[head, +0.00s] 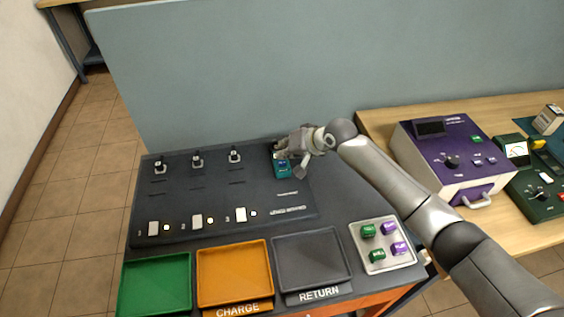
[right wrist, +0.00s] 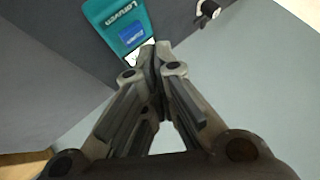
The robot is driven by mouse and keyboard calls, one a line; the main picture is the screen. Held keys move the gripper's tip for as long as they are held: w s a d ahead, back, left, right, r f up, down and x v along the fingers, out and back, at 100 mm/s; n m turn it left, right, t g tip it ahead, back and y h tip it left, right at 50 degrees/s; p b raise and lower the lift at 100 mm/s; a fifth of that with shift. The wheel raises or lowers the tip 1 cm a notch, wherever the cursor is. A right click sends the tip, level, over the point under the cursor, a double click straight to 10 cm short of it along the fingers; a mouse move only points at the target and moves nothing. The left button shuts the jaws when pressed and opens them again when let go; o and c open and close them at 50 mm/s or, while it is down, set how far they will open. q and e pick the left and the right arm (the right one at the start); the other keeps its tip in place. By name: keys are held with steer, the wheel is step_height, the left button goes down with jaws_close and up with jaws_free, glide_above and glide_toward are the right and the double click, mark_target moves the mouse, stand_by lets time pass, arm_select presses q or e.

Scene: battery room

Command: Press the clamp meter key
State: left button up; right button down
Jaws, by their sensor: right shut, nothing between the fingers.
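The clamp meter appears to be the small teal device (head: 282,170) lying at the back right of the dark bench panel. In the right wrist view the teal device (right wrist: 108,12) shows pale lettering, a blue patch (right wrist: 132,34) and part of a white display (right wrist: 138,56). Which part is the key I cannot tell for sure. My right gripper (head: 281,152) is shut and empty, over the device's far end. In the right wrist view its fingertips (right wrist: 156,48) are together beside the display and partly cover it. Whether they touch it I cannot tell. My left gripper is not in view.
Green (head: 155,285), orange (head: 233,272) and grey (head: 312,258) trays line the bench front. A plate (head: 366,248) with green and purple blocks is to their right. A purple instrument (head: 447,150) stands on the wooden table. A blue-grey partition (head: 240,75) rises behind the bench.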

mark_target(284, 161)
steer(key=shift+f, duration=0.1)
steer(key=shift+f, duration=0.3)
steer(key=shift+f, duration=0.4)
stand_by(0.8)
steer(key=shift+r, duration=0.1)
steer(key=shift+r+p, duration=0.7)
steer(key=shift+p, duration=0.15)
step_height(284, 161, up, 5)
steer(key=p, duration=0.5)
